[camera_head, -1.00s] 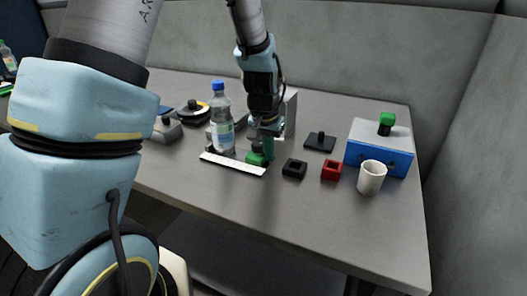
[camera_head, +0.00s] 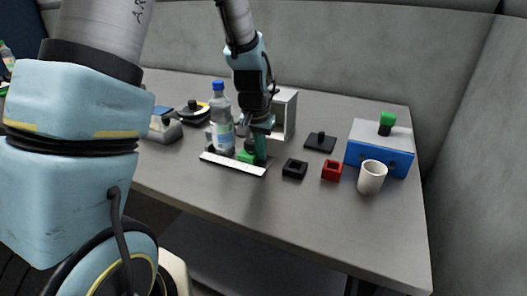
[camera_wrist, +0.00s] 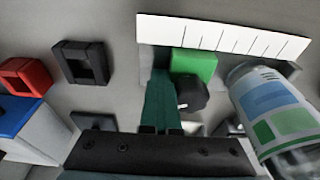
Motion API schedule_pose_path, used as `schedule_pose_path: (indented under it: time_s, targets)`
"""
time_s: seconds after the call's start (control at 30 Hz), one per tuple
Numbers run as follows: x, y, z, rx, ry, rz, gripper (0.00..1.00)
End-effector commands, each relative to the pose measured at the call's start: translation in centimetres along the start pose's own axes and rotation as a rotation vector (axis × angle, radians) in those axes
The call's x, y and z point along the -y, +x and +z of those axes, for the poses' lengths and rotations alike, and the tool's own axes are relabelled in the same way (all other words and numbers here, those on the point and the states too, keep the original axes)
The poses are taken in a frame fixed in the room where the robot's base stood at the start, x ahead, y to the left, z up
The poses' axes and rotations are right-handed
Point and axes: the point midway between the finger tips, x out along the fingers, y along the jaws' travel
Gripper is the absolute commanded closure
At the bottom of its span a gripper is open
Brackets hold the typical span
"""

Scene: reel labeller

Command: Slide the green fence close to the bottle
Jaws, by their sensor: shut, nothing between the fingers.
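The green fence (camera_head: 245,156) is a small green block on the rail behind a white scale strip (camera_head: 234,164). In the wrist view the fence (camera_wrist: 194,64) has a dark round knob beside it. The clear bottle (camera_head: 221,122) with a blue cap stands upright at the left of the fence; in the wrist view the bottle (camera_wrist: 277,112) is on the right, with a small gap between them. My gripper (camera_head: 262,158) is shut and empty, its teal fingers low beside the fence, on the side away from the bottle. In the wrist view the fingertips (camera_wrist: 158,80) appear against or very near the fence's side.
A black square holder (camera_head: 294,169), a red square holder (camera_head: 332,170) and a white cup (camera_head: 371,177) stand to the right. A blue box (camera_head: 378,152) with a green knob is behind the cup. A white-grey housing (camera_head: 286,114) stands behind my gripper. The front table area is clear.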

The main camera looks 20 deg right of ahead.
Motion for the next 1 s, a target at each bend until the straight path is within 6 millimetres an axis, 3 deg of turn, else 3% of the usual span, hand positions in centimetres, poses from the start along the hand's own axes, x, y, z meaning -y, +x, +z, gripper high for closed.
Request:
schedule_pose_path:
  time_s: [1.0]
  targets:
    - [2.8, 0.0, -0.1, -0.003, -0.006, -0.004, 1.00]
